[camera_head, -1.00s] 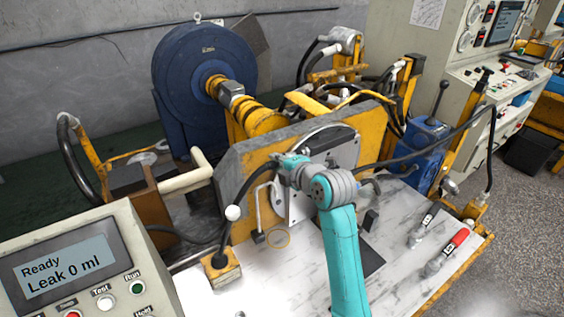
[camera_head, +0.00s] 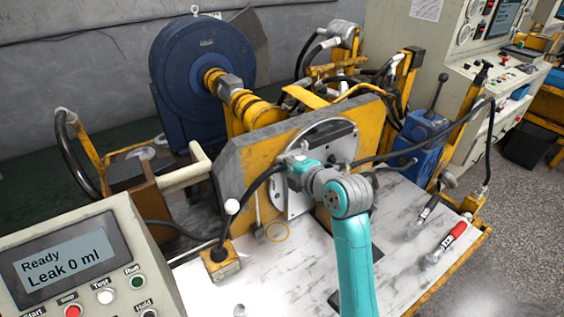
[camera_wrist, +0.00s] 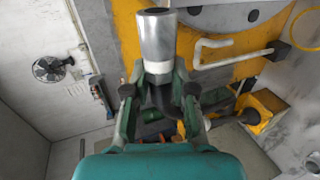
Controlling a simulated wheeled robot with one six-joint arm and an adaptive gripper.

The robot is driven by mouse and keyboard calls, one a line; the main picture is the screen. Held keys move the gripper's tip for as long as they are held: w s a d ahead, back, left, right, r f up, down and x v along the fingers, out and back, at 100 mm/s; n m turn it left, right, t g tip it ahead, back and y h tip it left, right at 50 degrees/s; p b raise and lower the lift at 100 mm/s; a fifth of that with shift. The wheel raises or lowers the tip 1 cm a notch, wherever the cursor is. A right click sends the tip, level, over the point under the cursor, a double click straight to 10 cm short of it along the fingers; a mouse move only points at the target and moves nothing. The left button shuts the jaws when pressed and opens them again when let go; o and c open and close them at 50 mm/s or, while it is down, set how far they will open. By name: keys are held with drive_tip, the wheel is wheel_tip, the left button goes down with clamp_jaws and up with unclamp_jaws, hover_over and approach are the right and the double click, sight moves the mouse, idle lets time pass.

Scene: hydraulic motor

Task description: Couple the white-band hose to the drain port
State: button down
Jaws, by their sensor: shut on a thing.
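My gripper (camera_wrist: 160,92) is shut on the end of the white-band hose. In the wrist view, the hose's silver metal coupling (camera_wrist: 157,36) points away from me, with a pale band (camera_wrist: 159,67) at its base. The gripper is in front of the motor's grey round face plate (camera_head: 343,143), which is set in the yellow mount. The coupling appears free in the air. I cannot tell which opening is the drain port; my arm hides part of the face.
A second black hose (camera_head: 425,145) runs from near the motor face to the right post. A red-handled tool (camera_head: 446,242) and a black-handled tool (camera_head: 426,212) lie on the marble bench (camera_head: 290,270). A control box (camera_head: 75,270) reads Ready, Leak 0 ml.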

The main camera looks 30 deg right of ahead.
drive_tip(key=shift+s, duration=0.3)
wheel_tip(320, 180, down, 16)
drive_tip(key=shift+f, duration=0.2)
idle(1.9)
drive_tip(key=shift+d, duration=0.1)
drive_tip(key=d, duration=0.7)
drive_tip(key=shift+d, duration=0.35)
idle(0.4)
drive_tip(key=shift+d, duration=1.05)
idle(1.1)
drive_tip(key=c, duration=0.9)
unclamp_jaws()
